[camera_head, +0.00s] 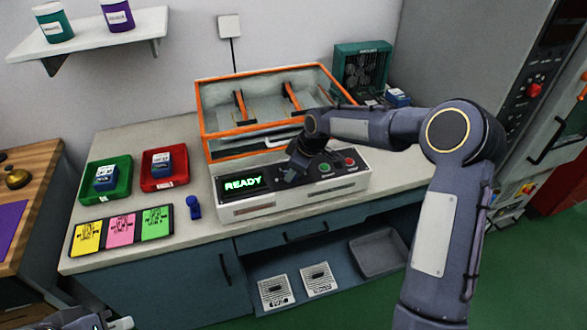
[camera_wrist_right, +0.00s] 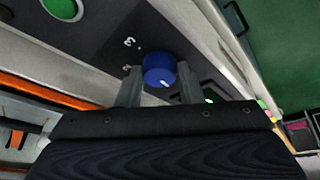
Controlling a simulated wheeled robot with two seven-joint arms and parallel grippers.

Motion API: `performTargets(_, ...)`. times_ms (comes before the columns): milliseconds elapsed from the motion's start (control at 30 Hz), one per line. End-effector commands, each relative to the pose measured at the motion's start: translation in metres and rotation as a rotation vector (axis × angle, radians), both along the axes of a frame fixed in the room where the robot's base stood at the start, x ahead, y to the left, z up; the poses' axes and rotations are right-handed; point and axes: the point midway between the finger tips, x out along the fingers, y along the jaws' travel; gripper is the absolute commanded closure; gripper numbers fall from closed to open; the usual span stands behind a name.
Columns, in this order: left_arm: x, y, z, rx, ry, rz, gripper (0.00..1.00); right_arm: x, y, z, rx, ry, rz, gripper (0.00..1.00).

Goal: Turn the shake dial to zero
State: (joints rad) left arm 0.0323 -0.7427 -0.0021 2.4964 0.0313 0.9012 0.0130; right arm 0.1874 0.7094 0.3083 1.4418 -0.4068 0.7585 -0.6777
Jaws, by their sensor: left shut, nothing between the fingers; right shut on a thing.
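The shake dial (camera_wrist_right: 160,70) is a blue knob with a white pointer mark, on the dark panel of the control box. My right gripper (camera_wrist_right: 158,78) is shut on it, one finger on each side, in the right wrist view. A number 3 shows on the panel beside the dial; other marks are partly hidden. In the head view my right gripper (camera_head: 292,176) reaches down to the front panel of the control box (camera_head: 290,202) and hides the dial. The box's screen (camera_head: 243,184) reads READY in green. My left gripper (camera_head: 110,324) is at the bottom left edge, away from the box.
A green button (camera_head: 325,168) and a red button (camera_head: 350,162) sit right of the dial. An orange-framed clear case (camera_head: 215,130) stands behind. Green (camera_head: 123,165) and red (camera_head: 182,183) trays, coloured cards (camera_head: 121,229) and a small blue object (camera_head: 194,207) lie to the left.

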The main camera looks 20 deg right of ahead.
Motion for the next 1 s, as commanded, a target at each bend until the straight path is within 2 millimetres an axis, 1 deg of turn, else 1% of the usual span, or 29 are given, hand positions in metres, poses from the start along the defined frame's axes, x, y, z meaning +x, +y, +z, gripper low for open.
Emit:
performTargets(167,0.0,0.0,0.0,0.0,0.0,0.0,1.0,0.001,-0.001,0.001,-0.002,-0.003,-0.002,0.89)
performTargets(200,0.0,0.0,0.0,0.0,0.0,0.0,1.0,0.001,-0.001,0.001,-0.002,-0.003,-0.002,0.64)
performTargets(333,0.0,0.0,0.0,0.0,0.0,0.0,1.0,0.001,-0.001,0.0,-0.001,-0.002,-0.002,0.47)
performTargets(367,0.0,0.0,0.0,0.0,0.0,0.0,1.0,0.001,-0.001,0.0,-0.001,-0.002,-0.002,0.45)
performTargets(667,0.0,0.0,-0.001,0.0,0.0,0.0,1.0,0.0,-0.001,0.003,-0.001,-0.001,-0.002,0.45)
performTargets(767,0.0,0.0,-0.002,0.0,0.0,0.0,1.0,-0.003,-0.004,0.012,0.0,-0.003,-0.004,0.45)
performTargets(1000,0.0,0.0,-0.008,0.0,0.0,0.0,1.0,-0.015,-0.015,0.05,-0.001,-0.004,-0.004,0.45)
